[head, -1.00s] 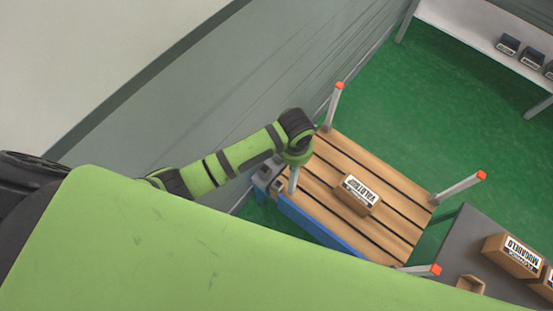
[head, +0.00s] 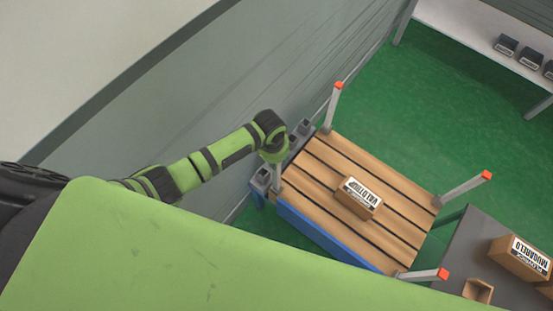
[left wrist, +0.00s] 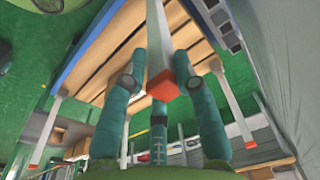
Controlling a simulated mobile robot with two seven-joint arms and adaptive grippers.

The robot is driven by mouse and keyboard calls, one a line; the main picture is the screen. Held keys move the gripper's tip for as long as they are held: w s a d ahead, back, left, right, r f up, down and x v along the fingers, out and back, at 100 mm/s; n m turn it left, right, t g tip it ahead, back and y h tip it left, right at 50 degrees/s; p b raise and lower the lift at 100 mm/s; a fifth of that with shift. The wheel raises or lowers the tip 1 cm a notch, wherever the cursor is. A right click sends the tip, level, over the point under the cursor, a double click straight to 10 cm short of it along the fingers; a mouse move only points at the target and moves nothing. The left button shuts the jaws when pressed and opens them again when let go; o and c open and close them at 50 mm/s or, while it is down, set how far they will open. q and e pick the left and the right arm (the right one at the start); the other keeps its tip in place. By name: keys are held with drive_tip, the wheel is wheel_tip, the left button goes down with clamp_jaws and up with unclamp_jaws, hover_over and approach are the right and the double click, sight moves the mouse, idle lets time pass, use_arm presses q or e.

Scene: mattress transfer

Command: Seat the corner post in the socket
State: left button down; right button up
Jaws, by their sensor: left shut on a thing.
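The corner post (head: 277,178) is a pale grey bar below my left gripper (head: 274,158), roughly upright at the left corner of the slatted deck (head: 398,236). In the left wrist view my gripper (left wrist: 158,68) has its teal fingers closed around the post (left wrist: 157,35), whose red end cap (left wrist: 163,90) shows between them. The post's foot meets the deck corner in the picture. The socket there is hidden, so I cannot tell whether the foot is inside it. My right gripper is not in view.
Posts with red caps stand at the other deck corners, one at the back (head: 332,108). A labelled carton (head: 359,197) lies on the deck. A grey rack (head: 262,178) sits close along the deck's left side. A grey table (head: 455,250) with boxes is at right.

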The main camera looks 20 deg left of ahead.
use_arm(q)
drive_tip(key=c, duration=1)
unclamp_jaws()
drive_tip(key=shift+o, duration=0.2)
drive_tip(key=shift+r, duration=0.1)
drive_tip(key=shift+r, duration=0.2)
wheel_tip(320, 180, up, 11)
drive_tip(key=s, duration=0.1)
drive_tip(key=shift+s+a+r, duration=0.2)
drive_tip(key=shift+a, duration=0.05)
